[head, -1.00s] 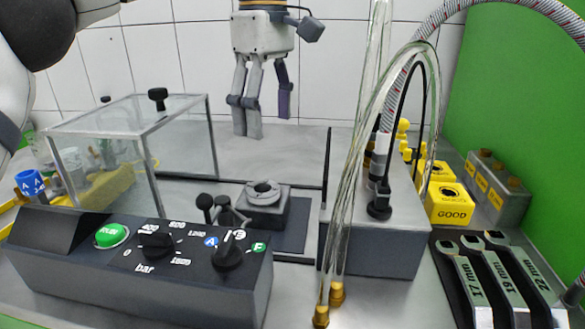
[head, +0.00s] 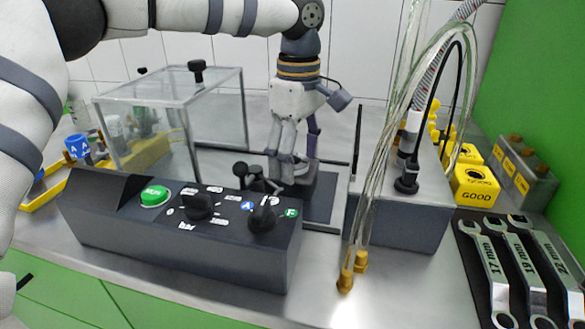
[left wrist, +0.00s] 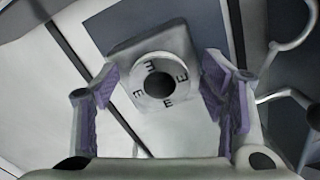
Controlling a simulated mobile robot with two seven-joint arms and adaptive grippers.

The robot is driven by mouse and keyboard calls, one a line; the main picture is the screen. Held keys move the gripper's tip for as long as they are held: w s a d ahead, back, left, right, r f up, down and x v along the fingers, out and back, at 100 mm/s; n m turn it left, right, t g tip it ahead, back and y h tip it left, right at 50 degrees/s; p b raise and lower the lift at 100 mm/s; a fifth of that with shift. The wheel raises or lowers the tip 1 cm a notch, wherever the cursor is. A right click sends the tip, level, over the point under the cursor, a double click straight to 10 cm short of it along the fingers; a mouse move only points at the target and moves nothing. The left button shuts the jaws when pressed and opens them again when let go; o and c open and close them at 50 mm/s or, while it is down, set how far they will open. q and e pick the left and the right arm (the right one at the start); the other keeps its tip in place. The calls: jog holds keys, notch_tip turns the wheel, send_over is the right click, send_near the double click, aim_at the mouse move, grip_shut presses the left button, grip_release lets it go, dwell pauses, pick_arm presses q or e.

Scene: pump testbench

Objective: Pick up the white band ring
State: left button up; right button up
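A white ring with dark letter marks (left wrist: 160,83) sits on a square grey block (left wrist: 128,48) in the left wrist view. I take it for the white band ring. In the head view the ring is mostly hidden behind my left gripper (head: 293,165), and part of the grey block (head: 296,189) shows below the fingers. My left gripper points down over the block. In the left wrist view its purple-padded fingers (left wrist: 160,80) are spread, one on each side of the ring, with gaps between. My right gripper is not in view.
A clear box (head: 180,120) stands left of the block. A control panel (head: 190,235) with knobs is in front. Clear hoses (head: 375,160) hang to the right beside a grey housing (head: 400,220). Wrenches (head: 510,265) and yellow blocks (head: 475,185) lie further right.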

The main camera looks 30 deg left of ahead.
pick_arm(q)
jog(key=c, duration=1.1)
jog(key=shift+r, duration=0.15)
